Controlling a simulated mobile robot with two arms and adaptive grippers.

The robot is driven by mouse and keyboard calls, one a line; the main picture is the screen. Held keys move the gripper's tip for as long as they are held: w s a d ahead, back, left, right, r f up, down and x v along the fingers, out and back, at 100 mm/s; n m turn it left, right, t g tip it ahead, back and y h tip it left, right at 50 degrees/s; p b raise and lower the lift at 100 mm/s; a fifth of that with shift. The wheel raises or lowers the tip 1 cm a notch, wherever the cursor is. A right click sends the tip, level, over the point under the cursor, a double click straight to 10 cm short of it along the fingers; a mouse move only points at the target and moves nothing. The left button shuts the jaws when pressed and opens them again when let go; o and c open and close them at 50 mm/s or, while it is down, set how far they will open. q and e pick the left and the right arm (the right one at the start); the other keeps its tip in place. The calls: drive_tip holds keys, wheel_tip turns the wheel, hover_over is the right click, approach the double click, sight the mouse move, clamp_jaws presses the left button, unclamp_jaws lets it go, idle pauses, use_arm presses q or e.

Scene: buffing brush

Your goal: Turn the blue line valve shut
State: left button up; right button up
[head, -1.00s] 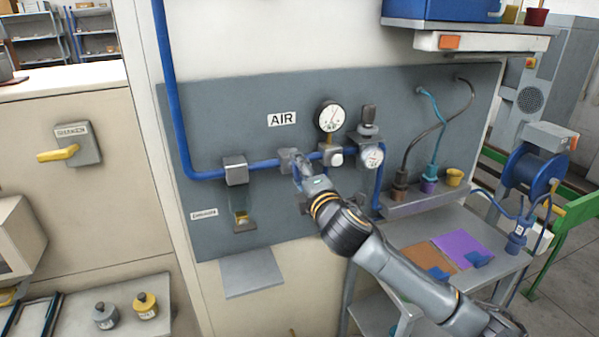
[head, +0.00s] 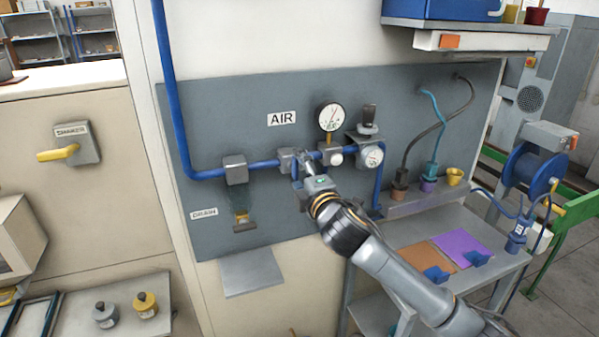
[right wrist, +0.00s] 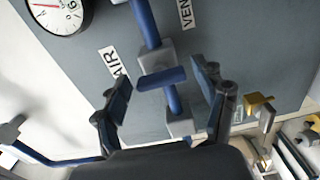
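The blue line (head: 205,174) runs down the wall and across the grey panel under the AIR label. Its valve body (head: 287,160) is a grey block in the line; the right wrist view shows a grey block too (right wrist: 155,58). A blue handle (right wrist: 160,79) lies crosswise to the pipe there. My right gripper (head: 305,161) is at the valve and partly covers it in the head view. In the right wrist view its fingers (right wrist: 162,78) are open, one on each side of the handle, with gaps visible. My left gripper is not in view.
Pressure gauges (head: 329,117) (head: 371,157) sit right of the valve. A drain fitting (head: 241,213) hangs below the pipe to the left. A yellow SHAKER lever (head: 58,154) is on the left cabinet. A bench (head: 470,225) with coloured mats stands at the right.

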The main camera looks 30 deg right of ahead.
idle(0.3)
drive_tip(key=v, duration=1.2)
